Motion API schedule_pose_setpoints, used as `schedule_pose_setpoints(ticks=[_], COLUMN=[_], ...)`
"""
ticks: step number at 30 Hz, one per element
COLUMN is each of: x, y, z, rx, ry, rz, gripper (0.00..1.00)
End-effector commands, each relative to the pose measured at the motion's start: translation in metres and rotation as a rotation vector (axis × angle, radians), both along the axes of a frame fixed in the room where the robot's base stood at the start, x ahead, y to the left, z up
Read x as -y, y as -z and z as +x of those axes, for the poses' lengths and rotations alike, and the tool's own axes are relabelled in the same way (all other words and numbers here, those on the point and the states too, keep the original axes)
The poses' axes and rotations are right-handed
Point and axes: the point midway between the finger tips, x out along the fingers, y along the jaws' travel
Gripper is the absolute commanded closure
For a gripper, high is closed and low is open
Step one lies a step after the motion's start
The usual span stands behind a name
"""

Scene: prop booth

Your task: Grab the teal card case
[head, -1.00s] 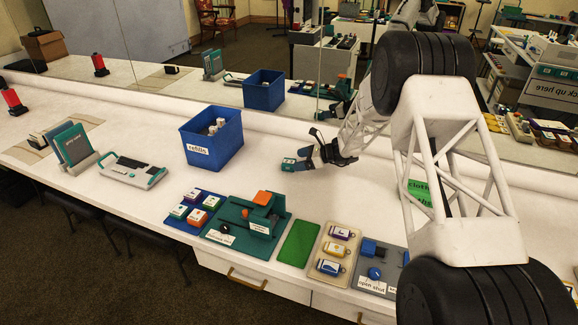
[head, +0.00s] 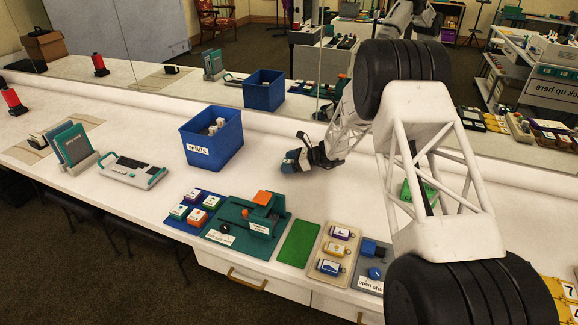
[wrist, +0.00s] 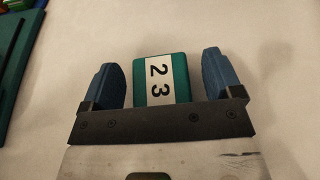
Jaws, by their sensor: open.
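The teal card case (wrist: 181,66) lies on the white counter in the wrist view, with a white label reading "2 3". My gripper (wrist: 160,72) is open, with one blue finger on each side of the case. A gap shows between the case and each finger, so neither finger touches it. In the head view my gripper (head: 294,159) is low over the counter, right of the blue bin, and covers most or all of the case.
A blue bin (head: 226,150) labelled "refills" stands left of my gripper. Along the front edge lie a blue tray of small boxes (head: 181,226), a teal fixture (head: 240,232), a green mat (head: 298,244) and a beige tray of tags (head: 322,271). Counter between is clear.

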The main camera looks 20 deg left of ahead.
Motion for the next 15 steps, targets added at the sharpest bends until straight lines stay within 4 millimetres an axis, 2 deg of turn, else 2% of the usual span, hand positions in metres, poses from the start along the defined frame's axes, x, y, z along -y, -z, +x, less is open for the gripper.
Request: schedule_pose_setpoints(ticks=[5,6,15], x=[0.0001,0.0001,0.0001], y=[0.0,0.0,0.0], z=[0.0,0.0,0.0], rx=[0.0,0.0,0.0], ry=[0.0,0.0,0.0], rz=[0.0,0.0,0.0], gripper=[0.15,0.18,0.64])
